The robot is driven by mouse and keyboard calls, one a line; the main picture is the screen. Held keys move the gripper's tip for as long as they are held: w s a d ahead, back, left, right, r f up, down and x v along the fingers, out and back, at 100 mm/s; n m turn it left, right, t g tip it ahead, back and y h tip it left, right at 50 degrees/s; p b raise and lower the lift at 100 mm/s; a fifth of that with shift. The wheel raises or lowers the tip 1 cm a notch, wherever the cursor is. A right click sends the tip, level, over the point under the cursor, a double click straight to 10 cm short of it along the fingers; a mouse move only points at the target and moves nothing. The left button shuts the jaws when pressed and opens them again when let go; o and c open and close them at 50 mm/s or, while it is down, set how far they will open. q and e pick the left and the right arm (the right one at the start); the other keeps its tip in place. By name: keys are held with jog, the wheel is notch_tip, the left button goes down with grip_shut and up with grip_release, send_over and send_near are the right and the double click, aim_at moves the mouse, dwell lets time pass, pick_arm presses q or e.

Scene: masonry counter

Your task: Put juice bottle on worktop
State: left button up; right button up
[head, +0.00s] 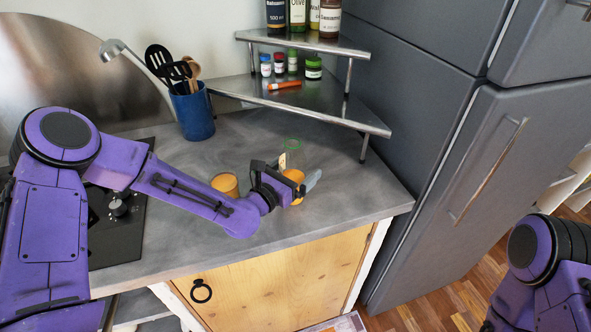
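The juice bottle (293,175), with orange juice and a green top, is at my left gripper over the grey worktop (190,240). My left gripper (298,171) reaches in from the left, with one finger on each side of the bottle. Finger and bottle overlap, so I cannot tell if the fingers press on it. The bottle's base is partly hidden, and I cannot tell whether it touches the worktop. My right gripper is out of view; only part of my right arm shows at the lower right.
An orange cup (225,184) stands left of the bottle. A blue utensil pot (194,115) is at the back. A metal corner shelf (345,112) holds small jars, an orange-red item (284,85) and bottles above. A grey fridge (440,130) stands right. The worktop's front is clear.

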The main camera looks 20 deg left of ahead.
pick_arm(q)
jog(key=shift+r, duration=0.3)
jog(key=v, duration=0.2)
jog(key=b+v, duration=0.1)
jog(key=shift+s+a+f, duration=0.15)
jog(key=shift+s+f, duration=0.1)
jog(key=shift+f, duration=0.05)
jog(key=v, duration=0.7)
jog(key=shift+s+a+r, duration=0.1)
jog(key=shift+s+r, duration=0.05)
jog(key=shift+s, duration=0.1)
jog(key=shift+s+a, duration=0.1)
jog(key=shift+s, duration=0.3)
